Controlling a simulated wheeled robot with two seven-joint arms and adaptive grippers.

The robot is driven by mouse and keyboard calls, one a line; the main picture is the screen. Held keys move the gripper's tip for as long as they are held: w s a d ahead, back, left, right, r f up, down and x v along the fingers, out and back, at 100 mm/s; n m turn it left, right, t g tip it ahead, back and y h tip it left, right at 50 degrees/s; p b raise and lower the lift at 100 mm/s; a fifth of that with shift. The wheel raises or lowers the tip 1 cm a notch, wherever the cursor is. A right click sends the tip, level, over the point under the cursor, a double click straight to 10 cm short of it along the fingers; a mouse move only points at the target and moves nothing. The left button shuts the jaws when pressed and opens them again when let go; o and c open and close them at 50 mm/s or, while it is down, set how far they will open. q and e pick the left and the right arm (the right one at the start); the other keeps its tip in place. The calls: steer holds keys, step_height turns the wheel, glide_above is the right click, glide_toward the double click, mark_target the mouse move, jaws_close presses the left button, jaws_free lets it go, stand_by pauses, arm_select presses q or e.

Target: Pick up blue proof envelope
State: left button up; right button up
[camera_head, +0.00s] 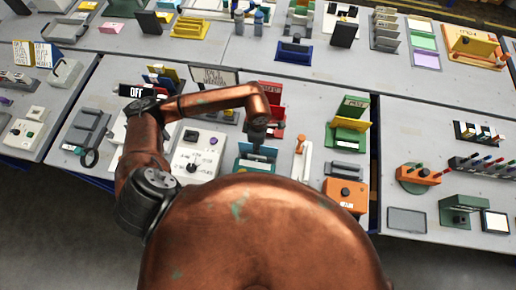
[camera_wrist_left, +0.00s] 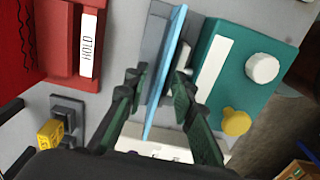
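The blue proof envelope (camera_wrist_left: 168,65) is a thin light-blue panel standing on edge, seen nearly edge-on in the left wrist view. My left gripper (camera_wrist_left: 158,82) is open, with one dark finger on each side of the envelope. Gaps show between the fingers and the panel. In the head view, my left gripper (camera_head: 257,140) points down over the teal device (camera_head: 254,165). My right gripper is in neither view.
A red tray marked HOLD (camera_wrist_left: 88,45) stands left of the envelope, with a small yellow-tipped switch (camera_wrist_left: 52,133) below it. The teal device carries a white knob (camera_wrist_left: 262,68) and a yellow knob (camera_wrist_left: 236,122). A green stand (camera_head: 348,130) is to the right.

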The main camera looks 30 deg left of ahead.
arm_select(q)
steer(key=shift+f, duration=0.3)
steer(key=shift+c, duration=0.4)
jaws_close()
steer(key=shift+r, duration=0.1)
